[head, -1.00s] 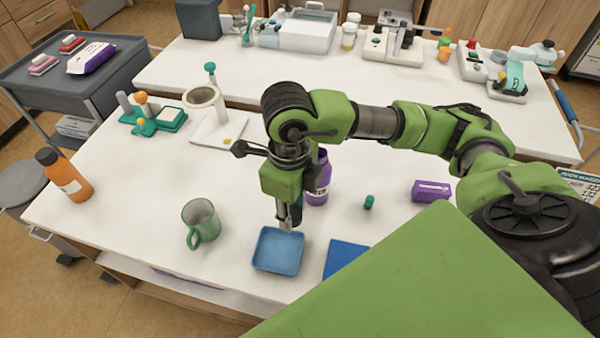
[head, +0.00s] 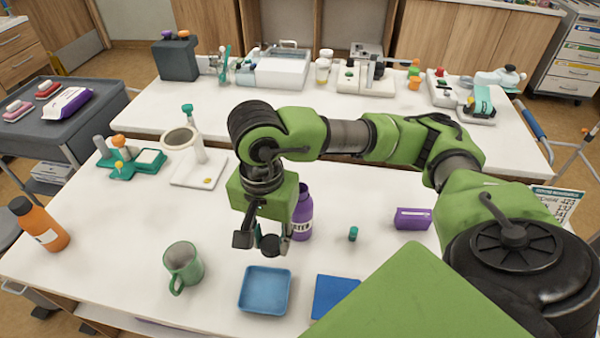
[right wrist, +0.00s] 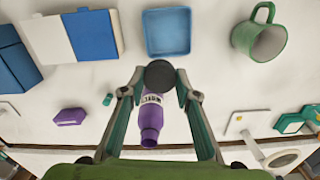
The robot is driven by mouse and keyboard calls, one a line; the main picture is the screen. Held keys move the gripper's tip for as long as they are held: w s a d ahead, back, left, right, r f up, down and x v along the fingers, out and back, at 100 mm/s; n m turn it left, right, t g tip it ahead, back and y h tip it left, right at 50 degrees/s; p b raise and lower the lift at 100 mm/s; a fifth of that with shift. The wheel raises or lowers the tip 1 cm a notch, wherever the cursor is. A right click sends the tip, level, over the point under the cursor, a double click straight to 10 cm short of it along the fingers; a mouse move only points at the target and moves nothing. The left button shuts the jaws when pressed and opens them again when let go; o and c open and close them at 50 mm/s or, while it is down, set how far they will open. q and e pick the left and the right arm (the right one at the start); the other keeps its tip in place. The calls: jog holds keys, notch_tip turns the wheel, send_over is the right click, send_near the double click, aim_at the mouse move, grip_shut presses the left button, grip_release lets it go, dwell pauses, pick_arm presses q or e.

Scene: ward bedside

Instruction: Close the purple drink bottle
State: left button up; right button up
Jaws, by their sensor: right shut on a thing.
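The purple drink bottle (head: 303,214) stands upright on the white table, partly hidden behind my right gripper in the head view. In the right wrist view the bottle (right wrist: 151,120) shows its purple neck with no cap on it. My right gripper (head: 266,244) is shut on a round black cap (right wrist: 159,76), held between its fingertips above the table. The cap also shows in the head view (head: 271,246), in front of and left of the bottle and apart from it. My left gripper is not in view.
A blue tray (head: 243,303) lies in front of the gripper, with a blue flat item (head: 333,296) beside it. A green mug (head: 183,264) is at left. A small green piece (head: 353,233) and a purple box (head: 412,218) are right of the bottle.

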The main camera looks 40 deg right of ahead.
jog(key=n, duration=0.2)
jog(key=r+n, duration=0.1)
jog(key=n, duration=0.5)
jog(key=r+n, duration=0.1)
jog(key=n, duration=0.2)
jog(key=shift+a, duration=0.1)
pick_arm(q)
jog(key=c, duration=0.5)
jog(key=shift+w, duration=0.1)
